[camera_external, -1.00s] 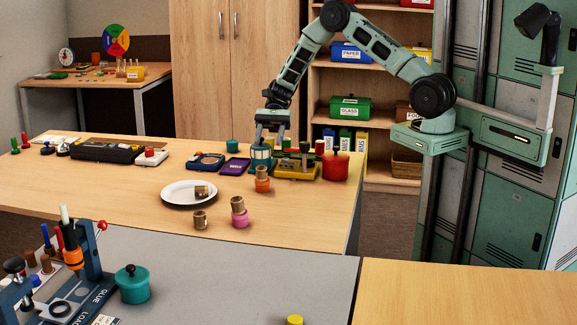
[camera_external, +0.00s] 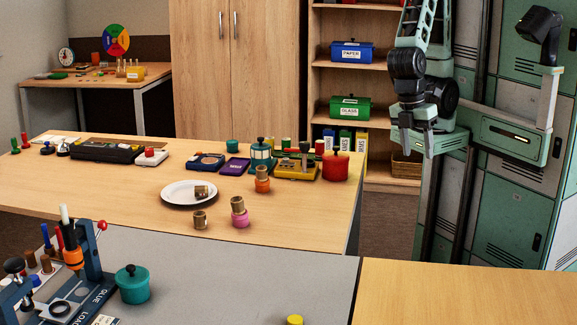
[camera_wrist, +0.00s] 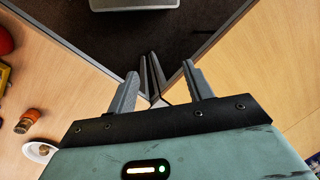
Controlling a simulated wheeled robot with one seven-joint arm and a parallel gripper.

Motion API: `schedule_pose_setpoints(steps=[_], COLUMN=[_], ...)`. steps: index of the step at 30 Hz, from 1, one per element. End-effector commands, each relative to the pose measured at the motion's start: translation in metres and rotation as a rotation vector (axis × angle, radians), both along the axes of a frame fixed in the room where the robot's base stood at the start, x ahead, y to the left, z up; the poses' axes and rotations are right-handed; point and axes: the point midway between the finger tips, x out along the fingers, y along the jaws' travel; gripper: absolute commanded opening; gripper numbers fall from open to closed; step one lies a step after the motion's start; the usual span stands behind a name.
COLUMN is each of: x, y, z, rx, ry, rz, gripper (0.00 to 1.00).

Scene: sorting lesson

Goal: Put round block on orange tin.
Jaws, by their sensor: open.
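An orange tin-like piece (camera_external: 262,186) stands on the wooden table with a brown round piece (camera_external: 262,172) on top. The orange piece also shows at the left of the wrist view (camera_wrist: 32,114). Another brown round piece (camera_external: 200,220) stands at the table's front, and one lies on the white plate (camera_external: 176,200). A pink piece (camera_external: 239,221) carries a brown round top (camera_external: 238,204). I cannot tell which brown piece is the task's round block. My gripper (camera_external: 418,146) is open and empty, right of the table, well away from these pieces. Its fingers show apart in the wrist view (camera_wrist: 161,85).
A red pot (camera_external: 335,168), a yellow tray (camera_external: 296,172) and a teal lantern-like can (camera_external: 261,158) stand behind the orange piece. A grey table (camera_external: 240,275) with a blue press (camera_external: 75,280) is in front. Lockers stand at the right.

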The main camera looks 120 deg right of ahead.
Motion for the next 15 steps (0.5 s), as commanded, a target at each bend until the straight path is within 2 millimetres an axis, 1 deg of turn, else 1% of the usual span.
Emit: schedule_pose_setpoints(steps=[1, 3, 6, 9, 15], x=[-0.019, -0.038, -0.055, -0.064, -0.065], y=[0.008, 0.014, 0.018, 0.02, 0.02], z=[0.002, 0.003, 0.004, 0.004, 0.004], rx=[-0.015, -0.032, -0.046, -0.051, -0.053], ry=[-0.044, -0.097, -0.149, -0.176, -0.181], rz=[0.119, 0.252, 0.384, 0.449, 0.463], gripper=[0.51, 0.51, 0.51, 0.51, 0.51])
